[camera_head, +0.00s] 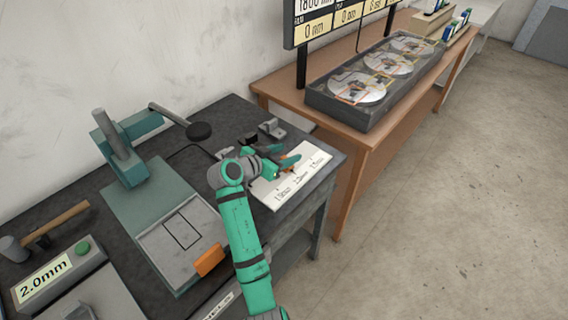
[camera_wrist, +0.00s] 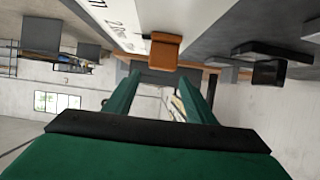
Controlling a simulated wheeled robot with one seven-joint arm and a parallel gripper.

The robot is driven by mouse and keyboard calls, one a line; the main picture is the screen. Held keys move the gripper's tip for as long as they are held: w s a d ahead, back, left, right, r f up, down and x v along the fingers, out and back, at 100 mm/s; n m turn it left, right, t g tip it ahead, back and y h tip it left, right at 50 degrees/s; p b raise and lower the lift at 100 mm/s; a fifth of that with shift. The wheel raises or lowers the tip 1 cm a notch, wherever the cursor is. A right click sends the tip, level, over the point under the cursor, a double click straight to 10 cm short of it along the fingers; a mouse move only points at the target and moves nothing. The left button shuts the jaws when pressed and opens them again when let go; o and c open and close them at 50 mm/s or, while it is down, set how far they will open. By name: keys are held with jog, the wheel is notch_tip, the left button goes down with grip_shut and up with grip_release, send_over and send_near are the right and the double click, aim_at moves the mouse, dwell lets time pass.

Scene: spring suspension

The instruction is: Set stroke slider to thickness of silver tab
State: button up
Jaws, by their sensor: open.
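A white scale panel (camera_head: 303,180) with printed millimetre marks lies at the right end of the dark bench. Its orange slider knob (camera_wrist: 165,50) shows in the wrist view, near a mark that looks like 2.0mm; in the head view my gripper mostly hides it. My gripper (camera_head: 289,166) is over the panel. In the wrist view, my gripper (camera_wrist: 160,78) is open and empty, with the knob just ahead of the gap between the fingertips. A small grey metal piece (camera_head: 271,128) sits behind the panel; I cannot tell whether it is the silver tab.
A gauge box at front left has a 2.0mm label (camera_head: 43,278) and a green button. A teal press (camera_head: 125,150) with an orange-handled plate (camera_head: 208,260) stands on the bench (camera_head: 235,112). A wooden table (camera_head: 365,145) with a disc tray is at right. Floor beyond is clear.

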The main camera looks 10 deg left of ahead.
jog(key=s+d+r, duration=0.2)
jog(key=s+r, duration=0.7)
jog(key=s, duration=0.5)
jog(key=shift+r, duration=0.3)
